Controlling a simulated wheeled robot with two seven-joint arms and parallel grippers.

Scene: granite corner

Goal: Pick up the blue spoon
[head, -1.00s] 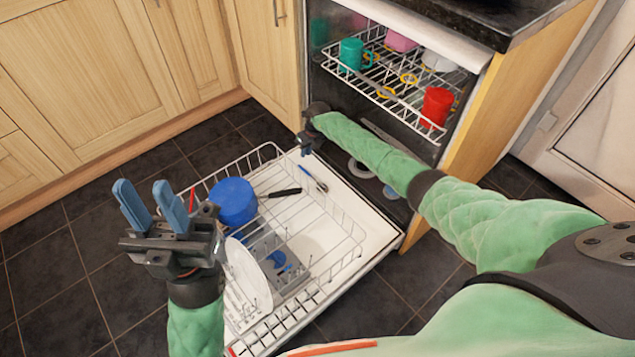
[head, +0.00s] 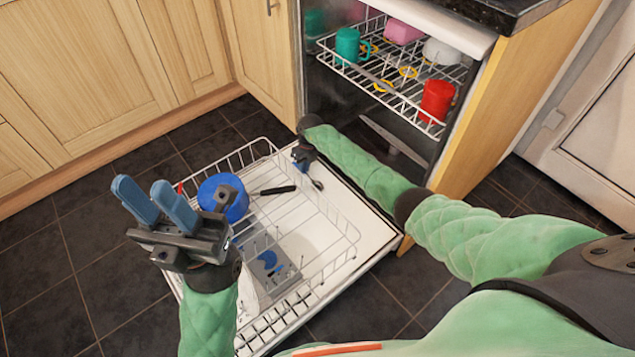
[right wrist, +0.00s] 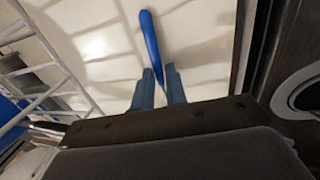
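The blue spoon shows in the right wrist view as a slim blue handle (right wrist: 151,38) lying on the pale inner face of the open dishwasher door. In the head view only its grey end (head: 318,184) shows, beside my right gripper (head: 302,158), which hides the rest. In the right wrist view the spoon runs down between the two blue-grey fingers of my right gripper (right wrist: 159,72). These fingers stand slightly apart, one on each side of it. My left gripper (head: 151,190) is open and empty, raised in front of the lower rack, away from the spoon.
The lower rack (head: 335,262) on the door holds a blue container (head: 224,196), a black-handled utensil (head: 277,190) and a grey cutlery basket (head: 272,272). The upper rack holds a teal mug (head: 347,44), a red cup (head: 436,100) and other dishes. The cabinet side (head: 480,140) is close to my right arm.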

